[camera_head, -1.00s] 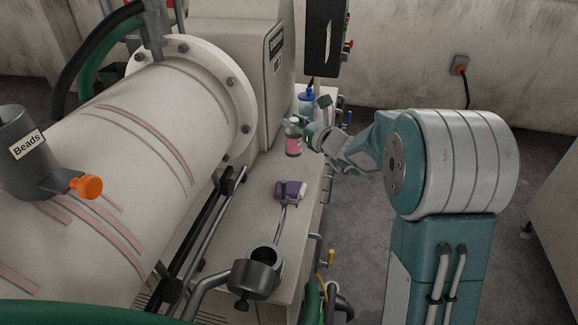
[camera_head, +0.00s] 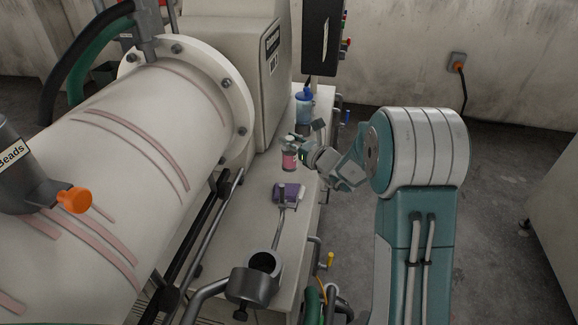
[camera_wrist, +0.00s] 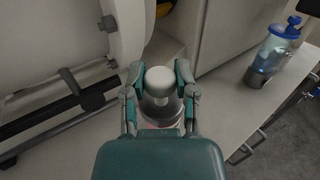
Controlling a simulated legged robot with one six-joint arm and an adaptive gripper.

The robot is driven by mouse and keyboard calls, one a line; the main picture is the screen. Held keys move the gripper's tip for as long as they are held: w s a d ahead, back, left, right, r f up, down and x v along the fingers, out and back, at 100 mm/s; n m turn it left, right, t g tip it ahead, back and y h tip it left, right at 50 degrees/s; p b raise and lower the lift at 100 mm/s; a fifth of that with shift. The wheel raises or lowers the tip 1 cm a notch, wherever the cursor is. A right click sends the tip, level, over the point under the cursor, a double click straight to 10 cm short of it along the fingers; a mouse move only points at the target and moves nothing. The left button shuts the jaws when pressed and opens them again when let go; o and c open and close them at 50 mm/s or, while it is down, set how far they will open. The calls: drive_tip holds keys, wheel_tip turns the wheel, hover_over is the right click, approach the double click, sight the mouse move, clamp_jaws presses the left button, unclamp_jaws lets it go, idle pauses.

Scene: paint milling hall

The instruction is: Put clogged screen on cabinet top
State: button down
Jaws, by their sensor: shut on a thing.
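My gripper (camera_head: 300,155) is shut on a small clear bottle with a pink band (camera_head: 289,160), above or on the pale cabinet top (camera_head: 252,215). In the wrist view my gripper (camera_wrist: 160,88) has its fingers on both sides of the bottle, whose pale round cap (camera_wrist: 160,80) faces the camera. The bottle looks upright; I cannot tell if its base touches the top. I cannot make out a clogged screen for certain.
A blue-capped bottle (camera_head: 304,106) stands farther back on the cabinet top. A purple item (camera_head: 288,192) lies nearer, with a grey cup-like fitting (camera_head: 254,282) in front. The large white mill drum (camera_head: 130,150) borders the left side.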

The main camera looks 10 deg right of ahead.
drive_tip(key=w+d+f, duration=0.2)
drive_tip(key=w+f, duration=1)
drive_tip(key=w, duration=0.1)
drive_tip(key=shift+d+f, duration=0.25)
drive_tip(key=shift+f, duration=0.05)
drive_tip(key=shift+c, duration=2)
unclamp_jaws()
drive_tip(key=shift+f, duration=0.1)
